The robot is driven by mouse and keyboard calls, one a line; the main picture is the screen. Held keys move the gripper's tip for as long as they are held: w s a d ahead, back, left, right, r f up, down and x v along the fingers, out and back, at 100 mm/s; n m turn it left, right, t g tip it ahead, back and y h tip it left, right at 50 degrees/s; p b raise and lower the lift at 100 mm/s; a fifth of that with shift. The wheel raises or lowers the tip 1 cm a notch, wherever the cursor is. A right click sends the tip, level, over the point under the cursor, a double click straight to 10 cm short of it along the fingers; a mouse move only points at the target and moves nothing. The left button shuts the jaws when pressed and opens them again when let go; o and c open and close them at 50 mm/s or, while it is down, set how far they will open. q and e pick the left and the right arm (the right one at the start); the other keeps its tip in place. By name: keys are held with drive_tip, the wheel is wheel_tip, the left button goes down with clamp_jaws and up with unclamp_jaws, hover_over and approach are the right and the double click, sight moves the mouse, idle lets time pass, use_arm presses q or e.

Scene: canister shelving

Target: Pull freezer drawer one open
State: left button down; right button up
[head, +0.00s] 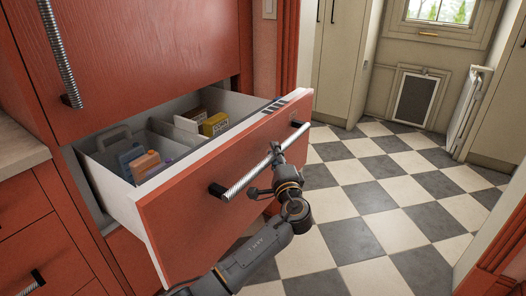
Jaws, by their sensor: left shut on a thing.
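The red-fronted freezer drawer (190,222) is pulled well out of the red cabinet, and its pale inside shows from above. Its ribbed metal bar handle (245,179) with black end mounts runs across the front. My left gripper (275,160) is shut on this handle, right of its middle. The fingers are small in view and partly hidden at the bar. My right gripper is not in view.
Inside the drawer are yellow boxes (215,124) at the back and blue and orange packages (145,164) at the left. A closed red door (125,50) is above. Checkered floor (385,190) lies clear to the right.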

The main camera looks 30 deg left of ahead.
use_arm(q)
drive_tip(key=s+d+b, duration=0.1)
drive_tip(key=d, duration=1.1)
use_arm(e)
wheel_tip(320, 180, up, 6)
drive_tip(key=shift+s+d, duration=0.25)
use_arm(q)
drive_tip(key=shift+f, duration=0.1)
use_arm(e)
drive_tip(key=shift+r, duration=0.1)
use_arm(q)
drive_tip(key=c, duration=1.2)
unclamp_jaws()
drive_tip(key=shift+d, duration=0.1)
drive_tip(key=shift+o, duration=0.2)
drive_tip(key=v, duration=1.2)
